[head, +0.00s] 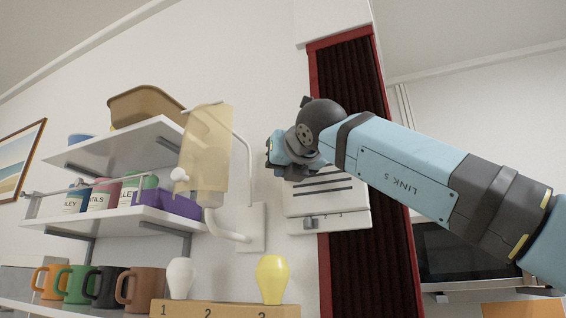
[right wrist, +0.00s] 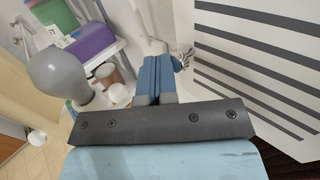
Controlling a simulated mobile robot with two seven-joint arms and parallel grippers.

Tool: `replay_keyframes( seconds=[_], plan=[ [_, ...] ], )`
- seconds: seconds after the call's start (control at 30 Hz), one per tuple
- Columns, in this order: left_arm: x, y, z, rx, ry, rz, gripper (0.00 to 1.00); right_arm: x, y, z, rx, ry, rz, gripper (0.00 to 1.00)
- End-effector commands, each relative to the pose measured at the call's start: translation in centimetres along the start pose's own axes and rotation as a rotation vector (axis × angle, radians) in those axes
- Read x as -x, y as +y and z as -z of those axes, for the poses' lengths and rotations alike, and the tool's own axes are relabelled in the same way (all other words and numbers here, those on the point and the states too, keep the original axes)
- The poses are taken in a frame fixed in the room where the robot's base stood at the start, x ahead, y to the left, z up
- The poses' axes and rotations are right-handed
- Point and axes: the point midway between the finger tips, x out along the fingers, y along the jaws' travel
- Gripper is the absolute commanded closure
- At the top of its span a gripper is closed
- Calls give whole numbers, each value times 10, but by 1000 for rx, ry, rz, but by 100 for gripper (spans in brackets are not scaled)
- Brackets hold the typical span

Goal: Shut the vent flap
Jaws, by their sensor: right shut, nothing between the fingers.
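The vent is a white wall unit with dark slots (head: 322,200), right of the wall lamp in the head view. A small grey slider tab (head: 310,222) sits on its lower strip, left of the middle. My right gripper (head: 272,152) is in front of the vent's upper left part and hides it. In the right wrist view the slotted vent face (right wrist: 262,62) fills the right side, and my right gripper's blue fingers (right wrist: 152,65) are shut and empty beside it. Whether they touch the vent cannot be told. My left gripper is out of view.
A wall lamp with a translucent yellowish shade (head: 205,150) is close left of the gripper. Shelves (head: 130,225) with cans, bins and mugs stand farther left. A yellow bulb (head: 271,280) and a white bulb (head: 181,278) stand below. A dark red-edged panel (head: 350,75) is behind my arm.

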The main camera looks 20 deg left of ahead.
Motion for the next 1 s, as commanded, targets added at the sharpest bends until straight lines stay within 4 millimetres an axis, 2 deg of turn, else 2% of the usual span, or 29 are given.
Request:
replay_keyframes(
  seconds=[0.4,0.53,0.67,0.8,1.0],
  plan=[
    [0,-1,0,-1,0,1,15,-1,-2,0,0,-1,2,100],
    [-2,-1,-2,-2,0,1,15,6,-2,0,0,-2,2,100],
    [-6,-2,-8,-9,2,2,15,26,-2,2,2,-4,1,100],
    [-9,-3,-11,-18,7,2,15,59,-1,2,4,-6,1,100],
    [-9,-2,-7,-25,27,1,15,104,-1,1,2,-5,0,100]
  ],
)
